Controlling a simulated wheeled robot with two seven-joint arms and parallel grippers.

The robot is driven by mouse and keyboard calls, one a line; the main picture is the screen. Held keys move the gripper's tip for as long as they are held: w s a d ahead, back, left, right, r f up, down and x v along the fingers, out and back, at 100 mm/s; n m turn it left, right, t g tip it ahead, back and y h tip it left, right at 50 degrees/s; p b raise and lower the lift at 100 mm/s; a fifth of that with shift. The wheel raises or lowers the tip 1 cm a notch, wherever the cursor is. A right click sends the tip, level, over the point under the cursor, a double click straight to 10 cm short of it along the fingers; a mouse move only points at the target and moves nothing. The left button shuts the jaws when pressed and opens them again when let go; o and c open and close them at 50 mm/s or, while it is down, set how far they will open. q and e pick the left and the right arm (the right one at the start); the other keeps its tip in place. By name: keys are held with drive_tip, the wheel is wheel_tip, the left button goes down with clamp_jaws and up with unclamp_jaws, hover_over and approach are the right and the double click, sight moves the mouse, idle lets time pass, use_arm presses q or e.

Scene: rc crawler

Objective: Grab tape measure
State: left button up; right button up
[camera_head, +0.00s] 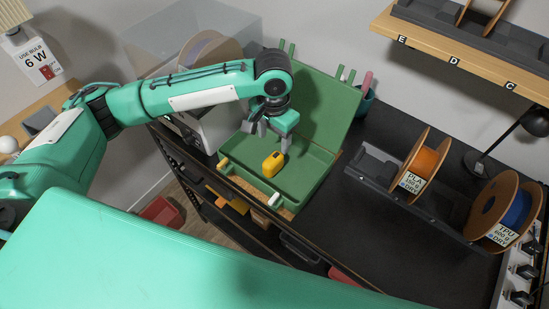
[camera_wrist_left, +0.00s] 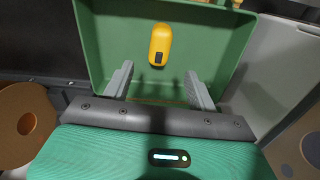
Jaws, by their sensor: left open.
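The yellow tape measure (camera_head: 273,163) lies in the open green toolbox (camera_head: 310,172), towards its front-left part. In the left wrist view the tape measure (camera_wrist_left: 160,44) shows beyond the fingertips, roughly centred between them, with a dark patch on its near end. My left gripper (camera_head: 268,140) points down over the toolbox, just behind the tape measure. Its two grey fingers (camera_wrist_left: 160,84) are apart with nothing between them. The gripper does not appear to touch the tape measure. My right gripper is not in view.
The toolbox lid (camera_head: 318,100) stands open at the back. A dark rack with an orange filament spool (camera_head: 426,160) and a blue one (camera_head: 515,212) stands to the right on the black worktop (camera_head: 360,210). A wooden shelf (camera_head: 450,55) overhangs at upper right.

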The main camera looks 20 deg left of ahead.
sight(273, 158)
use_arm(q)
wheel_tip(273, 158, down, 4)
drive_tip(key=shift+p, duration=0.35)
drive_tip(key=shift+f, duration=0.3)
drive_tip(key=shift+f+p, duration=0.6)
drive_tip(key=shift+p, duration=0.05)
drive_tip(key=f+p, duration=0.1)
drive_tip(key=f, duration=0.2)
drive_tip(key=shift+s+f, duration=0.2)
drive_tip(key=shift+f, duration=0.3)
drive_tip(key=c, duration=0.9)
drive_tip(key=shift+c, duration=1.3)
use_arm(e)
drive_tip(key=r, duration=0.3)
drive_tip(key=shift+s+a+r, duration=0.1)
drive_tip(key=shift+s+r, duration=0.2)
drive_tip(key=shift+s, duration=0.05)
